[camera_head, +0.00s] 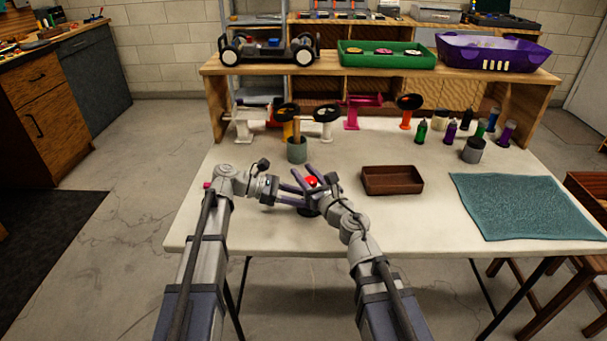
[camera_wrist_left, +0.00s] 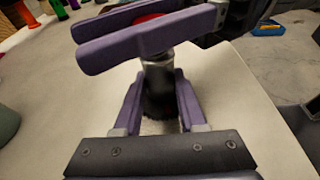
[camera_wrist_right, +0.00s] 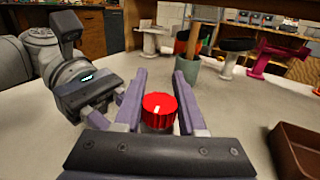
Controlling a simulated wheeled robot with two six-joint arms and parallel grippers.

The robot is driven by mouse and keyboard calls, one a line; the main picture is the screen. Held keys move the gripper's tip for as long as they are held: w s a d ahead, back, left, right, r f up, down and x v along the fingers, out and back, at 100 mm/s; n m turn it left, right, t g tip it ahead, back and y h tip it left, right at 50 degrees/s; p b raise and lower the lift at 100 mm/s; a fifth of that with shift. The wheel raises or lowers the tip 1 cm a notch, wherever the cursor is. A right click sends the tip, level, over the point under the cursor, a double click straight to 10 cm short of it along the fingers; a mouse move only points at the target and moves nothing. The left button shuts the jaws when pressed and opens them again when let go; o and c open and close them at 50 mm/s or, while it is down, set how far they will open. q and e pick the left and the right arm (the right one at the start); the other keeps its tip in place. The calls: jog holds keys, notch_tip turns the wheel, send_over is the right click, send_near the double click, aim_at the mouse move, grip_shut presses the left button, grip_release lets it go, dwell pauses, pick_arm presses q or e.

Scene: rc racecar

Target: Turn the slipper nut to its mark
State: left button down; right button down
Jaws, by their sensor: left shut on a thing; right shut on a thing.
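The slipper nut is a ribbed red knob (camera_wrist_right: 159,112) with a short white line on top; it also shows in the head view (camera_head: 311,181). My right gripper (camera_wrist_right: 159,82) is shut on the nut from its sides. The nut sits on a dark upright cylinder (camera_wrist_left: 158,85) that stands on the table. My left gripper (camera_wrist_left: 158,95) is shut on this cylinder, below my right fingers. In the left wrist view my right fingers cover most of the nut. I cannot make out a matching mark on the cylinder.
A grey-green cup (camera_head: 297,151) with a wooden-handled tool stands just behind my grippers. A brown tray (camera_head: 392,180) lies to the right, then a teal towel (camera_head: 525,207). Several stands and bottles line the back of the white table (camera_head: 410,225).

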jog(key=shift+h, duration=0.3)
jog(key=shift+c, duration=2.3)
grip_release()
